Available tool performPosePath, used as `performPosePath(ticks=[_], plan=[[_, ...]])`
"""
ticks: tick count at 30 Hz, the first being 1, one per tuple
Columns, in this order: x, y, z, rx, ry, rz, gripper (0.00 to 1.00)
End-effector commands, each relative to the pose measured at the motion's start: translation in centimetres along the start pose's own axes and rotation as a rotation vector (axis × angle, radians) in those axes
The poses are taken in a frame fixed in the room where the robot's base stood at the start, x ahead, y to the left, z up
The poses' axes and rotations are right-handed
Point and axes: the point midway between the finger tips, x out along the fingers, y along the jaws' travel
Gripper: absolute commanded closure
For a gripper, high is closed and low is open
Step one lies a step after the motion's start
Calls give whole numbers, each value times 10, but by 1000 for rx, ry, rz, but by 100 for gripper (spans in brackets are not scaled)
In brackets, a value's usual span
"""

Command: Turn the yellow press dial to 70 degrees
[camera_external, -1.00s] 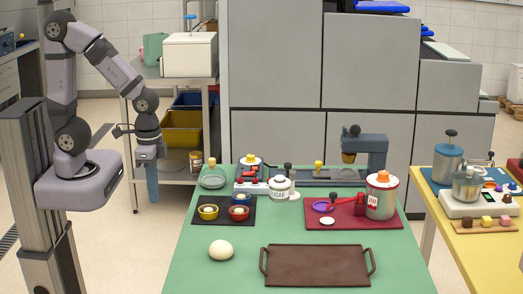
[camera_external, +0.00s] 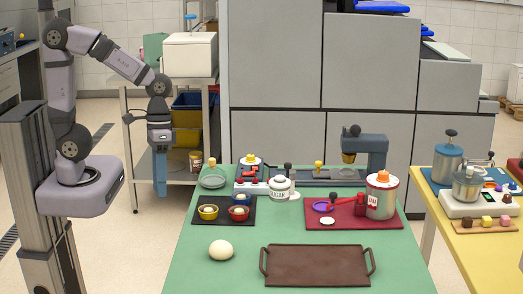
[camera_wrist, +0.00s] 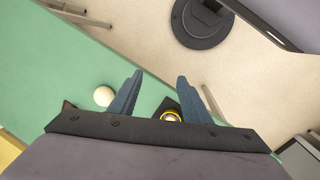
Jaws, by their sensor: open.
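My gripper (camera_external: 160,192) hangs with its blue fingers pointing down, off the left side of the green table. In the wrist view its two fingers (camera_wrist: 160,78) are apart with nothing between their tips. A yellow-topped round piece (camera_external: 250,160) sits farther left. I cannot tell which of these is the dial, nor its angle. My gripper is well apart from all of them.
A shelf cart (camera_external: 180,80) stands behind my arm.

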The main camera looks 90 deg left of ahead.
Motion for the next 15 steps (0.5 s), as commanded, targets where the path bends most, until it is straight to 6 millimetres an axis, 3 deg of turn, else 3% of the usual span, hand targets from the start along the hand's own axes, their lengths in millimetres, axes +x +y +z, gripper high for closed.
performPosePath(ticks=[5, 8, 11, 15], plan=[[16, 12, -35, -359, -47, 197, 56], [19, 16, -72, -624, -78, 362, 56], [14, 10, -122, -909, -110, 564, 56], [-5, -27, -198, -1273, -147, 881, 56]])
